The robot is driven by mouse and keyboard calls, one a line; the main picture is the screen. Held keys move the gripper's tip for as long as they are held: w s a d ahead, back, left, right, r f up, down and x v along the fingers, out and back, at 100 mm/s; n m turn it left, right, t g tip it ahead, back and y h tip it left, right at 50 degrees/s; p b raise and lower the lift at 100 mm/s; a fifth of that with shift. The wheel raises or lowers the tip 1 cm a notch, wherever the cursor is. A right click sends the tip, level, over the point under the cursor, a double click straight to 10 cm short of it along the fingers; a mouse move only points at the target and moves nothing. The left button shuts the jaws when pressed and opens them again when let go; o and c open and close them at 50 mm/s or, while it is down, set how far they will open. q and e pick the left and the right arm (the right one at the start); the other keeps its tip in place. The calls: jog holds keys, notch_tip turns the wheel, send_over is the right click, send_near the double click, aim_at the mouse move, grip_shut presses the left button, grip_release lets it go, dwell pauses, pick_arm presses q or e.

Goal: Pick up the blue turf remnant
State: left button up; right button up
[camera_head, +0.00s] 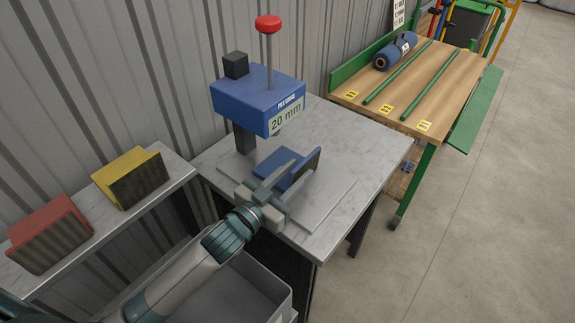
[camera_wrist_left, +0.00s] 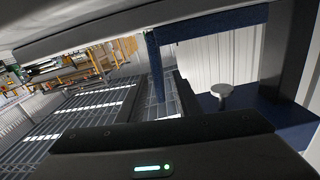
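The blue turf remnant (camera_head: 287,172) is a bent piece with a flat part and an upright flap. It stands on the base plate of the blue pile gauge (camera_head: 258,100), which is labelled 20 mm. My left gripper (camera_head: 272,187) is at the remnant's near left side, low over the plate, with its fingers beside the blue part. I cannot tell whether they are clamped on it. The left wrist view shows blue strips (camera_wrist_left: 210,23) close up and a round metal foot (camera_wrist_left: 222,90). My right gripper is not in view.
A red remnant (camera_head: 48,232) and a yellow remnant (camera_head: 132,178) stand on the left shelf. A grey bin (camera_head: 240,291) is below my left arm. A wooden bench (camera_head: 445,75) at the back right holds a blue roll (camera_head: 395,52) and green rods. The floor at right is clear.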

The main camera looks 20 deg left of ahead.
aim_at(308, 160)
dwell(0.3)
